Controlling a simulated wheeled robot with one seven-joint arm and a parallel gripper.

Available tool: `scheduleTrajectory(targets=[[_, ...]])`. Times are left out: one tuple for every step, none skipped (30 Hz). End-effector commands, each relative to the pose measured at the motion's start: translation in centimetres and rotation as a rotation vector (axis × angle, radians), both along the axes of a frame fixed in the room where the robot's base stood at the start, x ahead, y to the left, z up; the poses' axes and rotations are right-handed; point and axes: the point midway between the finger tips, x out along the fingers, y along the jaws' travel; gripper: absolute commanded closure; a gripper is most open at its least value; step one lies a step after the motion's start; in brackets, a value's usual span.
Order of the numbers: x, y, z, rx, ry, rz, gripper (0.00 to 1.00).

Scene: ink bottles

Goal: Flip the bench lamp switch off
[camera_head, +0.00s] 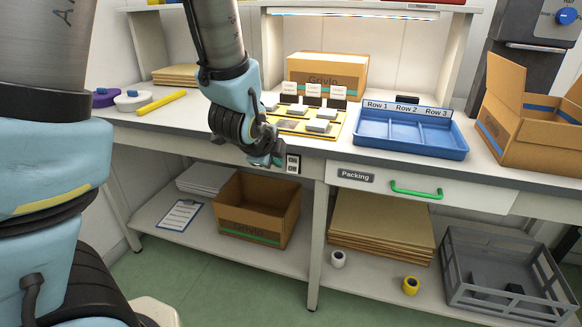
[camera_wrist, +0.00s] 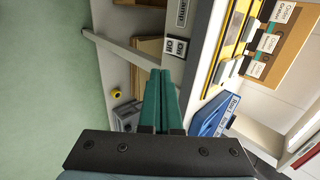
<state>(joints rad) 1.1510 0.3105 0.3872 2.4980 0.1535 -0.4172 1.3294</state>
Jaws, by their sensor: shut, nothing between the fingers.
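The bench lamp switch (camera_head: 293,164) is a small plate with dark labelled parts on the front edge of the bench, left of the Packing label. In the wrist view the switch (camera_wrist: 176,46) reads On and Off, beside a partly cut-off Lamp label (camera_wrist: 182,13). Which way it is set is too small to tell. The lamp strip (camera_head: 352,14) under the upper shelf looks lit. My gripper (camera_head: 279,160) is shut and empty, just left of the switch in the head view. In the wrist view its green fingertips (camera_wrist: 161,73) point toward the switch, apparently a little short of it.
A yellow tray with cards (camera_head: 333,137) and a blue row tray (camera_head: 408,151) stand on the bench above. A drawer with a green handle (camera_head: 416,191) is to the right. An open carton (camera_head: 258,230) sits on the lower shelf. The space before the bench front is clear.

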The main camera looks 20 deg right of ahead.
Motion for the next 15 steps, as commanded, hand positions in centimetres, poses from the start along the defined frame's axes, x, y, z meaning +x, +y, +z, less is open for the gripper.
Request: scheduleTrajectory(targets=[[0.3, -0.2, -0.4, 0.003, 0.0, 0.001, 1.0], [0.4, -0.3, -0.7, 0.003, 0.0, 0.001, 1.0], [0.7, -0.6, -1.1, 0.004, 0.002, 0.001, 1.0], [0.9, -0.7, -1.4, 0.004, 0.002, 0.001, 1.0], [1.1, -0.9, -1.8, 0.004, 0.002, 0.001, 1.0], [1.5, -1.3, -2.2, 0.004, 0.002, 0.001, 1.0], [1.7, -1.5, -2.6, 0.005, 0.002, 0.001, 1.0], [2.0, -1.8, -3.0, 0.005, 0.002, 0.001, 1.0], [2.4, -2.1, -3.5, 0.003, 0.002, 0.001, 1.0], [2.6, -2.3, -3.8, 0.004, 0.002, 0.001, 1.0], [2.9, -2.6, -4.2, 0.004, 0.003, 0.002, 1.0], [3.3, -2.9, -4.7, 0.003, 0.002, 0.002, 1.0], [3.5, -3.2, -5.1, 0.003, 0.004, 0.001, 1.0], [3.7, -3.4, -5.5, 0.003, 0.003, 0.001, 1.0], [4.1, -3.8, -5.9, 0.003, 0.002, 0.001, 1.0]])
